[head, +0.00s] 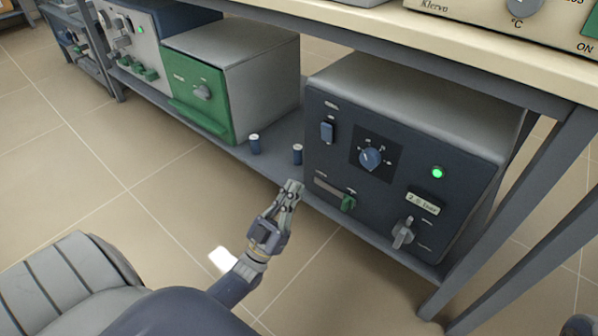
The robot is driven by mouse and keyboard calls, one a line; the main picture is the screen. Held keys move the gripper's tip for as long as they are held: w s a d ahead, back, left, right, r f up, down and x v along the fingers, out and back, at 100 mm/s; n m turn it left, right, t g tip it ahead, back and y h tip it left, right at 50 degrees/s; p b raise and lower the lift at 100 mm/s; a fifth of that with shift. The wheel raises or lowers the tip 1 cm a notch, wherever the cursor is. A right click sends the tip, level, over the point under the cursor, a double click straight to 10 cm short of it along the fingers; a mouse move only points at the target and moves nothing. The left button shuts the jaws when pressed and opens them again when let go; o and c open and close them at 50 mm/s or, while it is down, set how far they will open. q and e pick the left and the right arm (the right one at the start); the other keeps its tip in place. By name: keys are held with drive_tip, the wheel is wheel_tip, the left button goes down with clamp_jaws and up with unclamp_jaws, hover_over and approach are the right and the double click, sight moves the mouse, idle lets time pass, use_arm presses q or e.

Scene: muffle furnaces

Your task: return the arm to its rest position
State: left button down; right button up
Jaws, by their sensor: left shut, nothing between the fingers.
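My left gripper (291,189) is shut and empty. It points up and away from me, in front of the lower shelf, just left of the dark blue furnace (336,222). Two small blue cylinders with pale tops stand upright on the shelf; one cylinder (255,145) is farther left and the other cylinder (297,155) is just beyond my fingertips in the picture. I cannot tell whether the fingers touch anything. My right gripper is not in view.
The lower shelf (268,162) also holds a grey furnace with a green front (197,95) and more equipment (140,40) farther left. The bench top (385,28) overhangs the shelf. A slanted bench leg (520,205) stands at right. The tiled floor (150,190) in front is open.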

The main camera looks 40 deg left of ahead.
use_arm(q)
drive_tip(key=shift+v, duration=0.85)
drive_tip(key=shift+w+f, duration=0.1)
drive_tip(key=shift+f, duration=0.05)
